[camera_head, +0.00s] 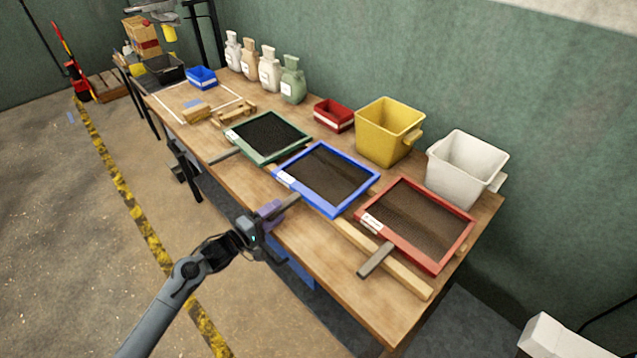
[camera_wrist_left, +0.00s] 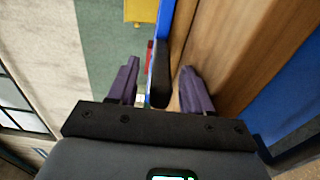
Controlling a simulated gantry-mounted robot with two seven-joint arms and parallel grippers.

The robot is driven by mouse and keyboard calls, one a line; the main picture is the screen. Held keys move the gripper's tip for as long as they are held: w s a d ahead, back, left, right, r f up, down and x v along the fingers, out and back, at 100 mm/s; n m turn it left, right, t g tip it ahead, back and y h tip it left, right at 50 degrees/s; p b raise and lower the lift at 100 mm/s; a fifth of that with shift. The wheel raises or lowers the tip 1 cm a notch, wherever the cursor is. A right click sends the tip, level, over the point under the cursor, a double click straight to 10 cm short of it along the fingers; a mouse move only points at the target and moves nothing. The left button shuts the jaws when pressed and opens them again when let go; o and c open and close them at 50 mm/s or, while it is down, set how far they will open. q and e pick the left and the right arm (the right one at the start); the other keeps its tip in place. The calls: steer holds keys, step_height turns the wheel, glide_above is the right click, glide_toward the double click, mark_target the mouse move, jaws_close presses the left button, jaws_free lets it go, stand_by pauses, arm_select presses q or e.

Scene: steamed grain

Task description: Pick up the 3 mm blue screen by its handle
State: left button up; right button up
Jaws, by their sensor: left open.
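The blue screen (camera_head: 326,178) lies on the wooden workbench (camera_head: 372,318), between a green-framed screen (camera_head: 268,137) and a red-framed screen (camera_head: 418,222). It has dark mesh, a white label and a dark handle (camera_head: 288,203) pointing to the front edge. My left gripper (camera_head: 272,210) is at this handle. In the left wrist view the dark handle (camera_wrist_left: 161,75) stands between the two purple fingers of my open left gripper (camera_wrist_left: 162,85), with gaps visible on both sides. Part of the handle is hidden behind the gripper in the head view. My right gripper is not in view.
A wooden rail (camera_head: 382,262) runs under the screens' front parts. A yellow bin (camera_head: 388,132), a white bin (camera_head: 464,165) and a red tray (camera_head: 333,114) stand behind. Several bottles (camera_head: 292,80) line the wall. The red screen's handle (camera_head: 376,260) lies to the right.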

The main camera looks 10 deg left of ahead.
mark_target(301, 192)
arm_select(q)
steer(key=shift+b+x, duration=0.3)
steer(key=shift+x, duration=1.1)
jaws_close()
steer(key=shift+r, duration=0.2)
